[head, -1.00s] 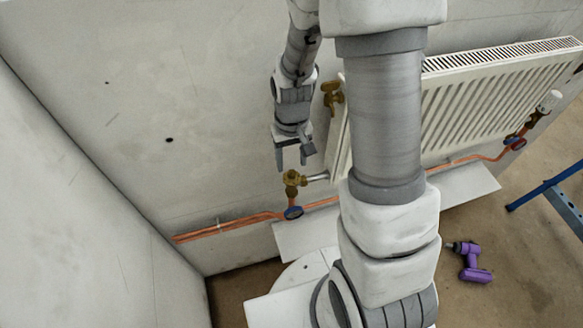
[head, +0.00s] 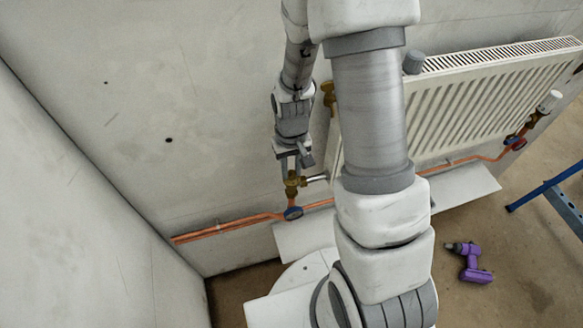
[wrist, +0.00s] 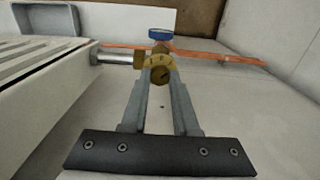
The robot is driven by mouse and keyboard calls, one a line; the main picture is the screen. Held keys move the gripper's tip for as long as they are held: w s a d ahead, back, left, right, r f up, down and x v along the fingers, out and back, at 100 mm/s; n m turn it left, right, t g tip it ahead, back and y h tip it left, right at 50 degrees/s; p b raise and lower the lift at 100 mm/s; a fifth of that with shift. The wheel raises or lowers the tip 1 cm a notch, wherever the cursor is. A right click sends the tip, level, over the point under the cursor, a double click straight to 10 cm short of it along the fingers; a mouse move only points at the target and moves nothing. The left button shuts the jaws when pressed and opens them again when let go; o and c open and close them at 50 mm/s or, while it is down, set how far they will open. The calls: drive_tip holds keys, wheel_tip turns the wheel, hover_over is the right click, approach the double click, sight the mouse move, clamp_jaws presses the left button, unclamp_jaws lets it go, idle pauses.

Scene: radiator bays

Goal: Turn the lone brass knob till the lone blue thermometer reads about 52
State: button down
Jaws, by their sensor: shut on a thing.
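The brass knob (head: 293,184) is on the pipe fitting at the radiator's lower left corner. In the wrist view, the knob (wrist: 159,70) shows a yellow marked face between the fingertips. My gripper (head: 291,172) points down at it from above. In the wrist view, my gripper (wrist: 158,82) is shut on the knob, one finger on each side. A blue thermometer (head: 293,213) sits on the copper pipe just below the knob. In the wrist view, the blue thermometer (wrist: 160,34) is seen at a slant, and its reading cannot be made out.
A white radiator (head: 470,100) hangs on the wall to the right. Copper pipe (head: 225,229) runs along the wall. A purple drill (head: 474,264) lies on the floor.

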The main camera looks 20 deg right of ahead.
drive_tip(key=shift+m, duration=0.4)
drive_tip(key=m, duration=0.3)
drive_tip(key=shift+m+b, duration=0.3)
drive_tip(key=shift+b, duration=0.1)
drive_tip(key=m, duration=0.4)
drive_tip(key=shift+m+p, duration=0.3)
drive_tip(key=m+p, duration=0.1)
drive_tip(key=m, duration=0.3)
drive_tip(key=shift+r+m+p, duration=0.1)
drive_tip(key=shift+m+p, duration=1)
drive_tip(key=shift+m, duration=1.3)
drive_tip(key=c, duration=0.7)
unclamp_jaws()
